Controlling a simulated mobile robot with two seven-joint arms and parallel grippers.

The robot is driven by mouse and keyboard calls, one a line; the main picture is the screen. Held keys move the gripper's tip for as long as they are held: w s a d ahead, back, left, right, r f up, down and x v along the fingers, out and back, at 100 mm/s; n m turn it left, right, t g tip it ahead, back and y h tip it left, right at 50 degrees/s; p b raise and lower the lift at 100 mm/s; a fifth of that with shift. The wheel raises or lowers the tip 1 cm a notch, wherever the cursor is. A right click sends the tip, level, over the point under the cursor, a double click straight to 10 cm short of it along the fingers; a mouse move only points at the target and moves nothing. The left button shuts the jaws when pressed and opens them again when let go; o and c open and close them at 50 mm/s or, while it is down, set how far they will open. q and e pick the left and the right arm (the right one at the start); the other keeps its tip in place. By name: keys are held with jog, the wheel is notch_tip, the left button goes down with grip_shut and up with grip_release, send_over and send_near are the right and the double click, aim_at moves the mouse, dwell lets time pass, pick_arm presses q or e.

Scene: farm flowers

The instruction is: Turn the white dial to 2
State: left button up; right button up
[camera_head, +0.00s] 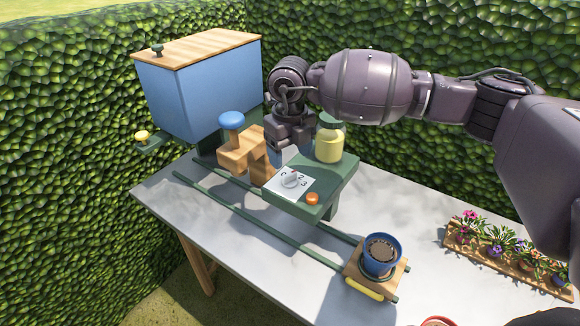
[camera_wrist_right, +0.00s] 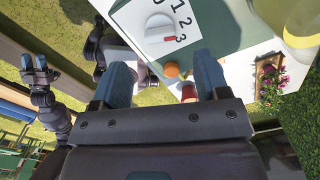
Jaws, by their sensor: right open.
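The white dial (camera_head: 290,181) sits on a white number plate on the green platform (camera_head: 330,190). In the right wrist view the dial (camera_wrist_right: 160,27) has a red mark that points towards the 3; the numbers 1, 2 and 3 show beside it. My right gripper (camera_head: 284,150) is above and behind the dial, apart from it. In the right wrist view its blue fingers (camera_wrist_right: 163,80) are spread, with nothing between them in contact. My left gripper (camera_wrist_right: 36,64) shows small at the left of the right wrist view; its opening is unclear.
An orange button (camera_head: 312,199) is on the platform, near the dial. A yellow jar (camera_head: 329,143) stands behind it. A wooden block with a blue knob (camera_head: 231,120) and a blue box (camera_head: 205,90) are left. A blue pot (camera_head: 382,254) stands right, on the rails' wooden carriage.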

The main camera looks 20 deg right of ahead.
aim_at(290, 174)
jog(key=shift+r, duration=2.55)
jog(key=shift+s, duration=0.1)
